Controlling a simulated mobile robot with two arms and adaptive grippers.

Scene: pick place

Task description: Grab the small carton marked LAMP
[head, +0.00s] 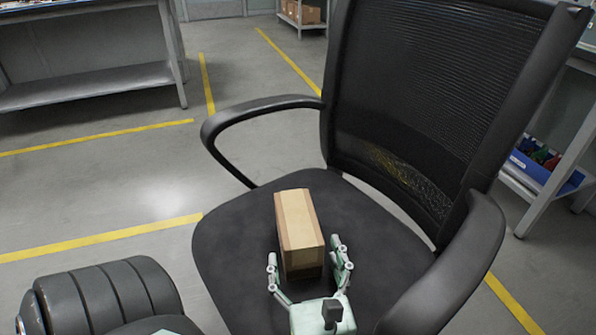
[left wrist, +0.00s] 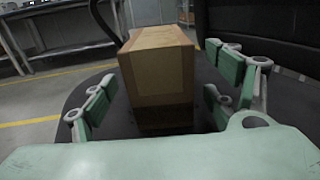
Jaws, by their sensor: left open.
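A small brown cardboard carton (head: 299,232) with a lighter tape strip stands on the black seat of an office chair (head: 232,238). No LAMP marking can be read on its visible faces. My left gripper (head: 308,262) is open, with one finger on each side of the carton's near end. In the left wrist view the carton (left wrist: 158,75) stands between the two green finger pads (left wrist: 160,98), with a gap showing on both sides. My right gripper is not in view.
The chair's armrests (head: 262,104) rise left and right of the seat, and its mesh backrest (head: 430,95) stands behind the carton. A grey workbench (head: 90,88) is at the back left. A blue bin (head: 545,170) sits on a shelf at right.

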